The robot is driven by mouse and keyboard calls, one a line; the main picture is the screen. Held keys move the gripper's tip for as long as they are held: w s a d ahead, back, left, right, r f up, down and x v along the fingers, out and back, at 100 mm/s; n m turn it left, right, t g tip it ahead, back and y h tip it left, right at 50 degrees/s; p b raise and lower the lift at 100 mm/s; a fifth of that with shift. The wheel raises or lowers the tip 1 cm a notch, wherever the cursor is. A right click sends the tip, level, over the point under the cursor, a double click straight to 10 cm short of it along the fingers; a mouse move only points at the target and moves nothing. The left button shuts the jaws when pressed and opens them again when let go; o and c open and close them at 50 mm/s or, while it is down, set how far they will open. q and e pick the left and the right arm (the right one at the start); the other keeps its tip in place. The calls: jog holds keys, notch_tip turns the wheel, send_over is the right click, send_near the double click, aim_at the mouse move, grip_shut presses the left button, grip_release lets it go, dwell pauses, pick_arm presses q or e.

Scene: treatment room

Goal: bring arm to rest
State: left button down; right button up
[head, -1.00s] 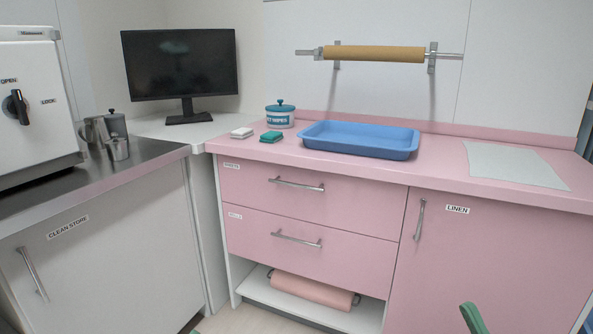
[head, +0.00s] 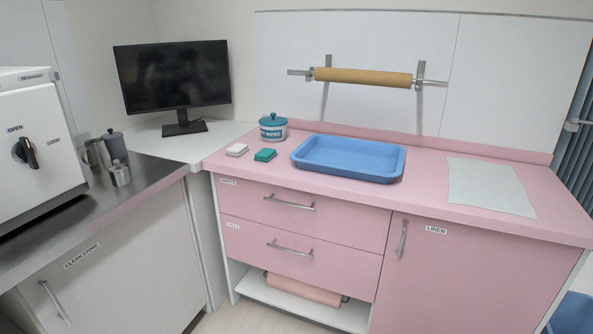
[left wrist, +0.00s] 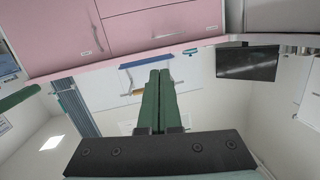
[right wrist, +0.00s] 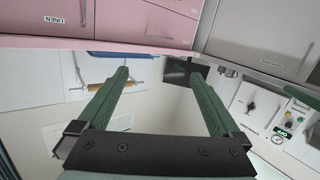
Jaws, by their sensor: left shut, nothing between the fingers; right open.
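My left gripper (left wrist: 157,100) shows in the left wrist view, its two green fingers shut together with nothing between them. My right gripper (right wrist: 160,95) shows in the right wrist view, its green fingers wide apart and empty. Neither gripper is in the head view. Both wrist views see the room upside down, and neither gripper touches anything there. The pink counter (head: 430,205) and its drawers stand in front of me.
A steel worktop (head: 95,210) with metal vessels is at left. A monitor (head: 172,76) stands in the corner.

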pick_arm(q)
jog(key=s+a+f+n+g+y+p, duration=0.1)
jog(key=s+f+n+g+p, duration=0.1)
jog(key=s+f+g+p, duration=0.4)
jog(key=s+f+p, duration=0.1)
jog(key=s+p, duration=0.1)
jog(key=shift+s+f+y, duration=0.2)
jog(key=shift+s+y, duration=0.2)
pick_arm(e)
jog(key=s+d+f+m+g+h, duration=0.1)
jog(key=s+f+m+g, duration=0.1)
jog(key=s+f+g, duration=0.4)
jog(key=s+f, duration=0.1)
jog(key=s, duration=0.1)
jog(key=shift+s+f+h, duration=0.2)
jog(key=shift+s+h, duration=0.2)
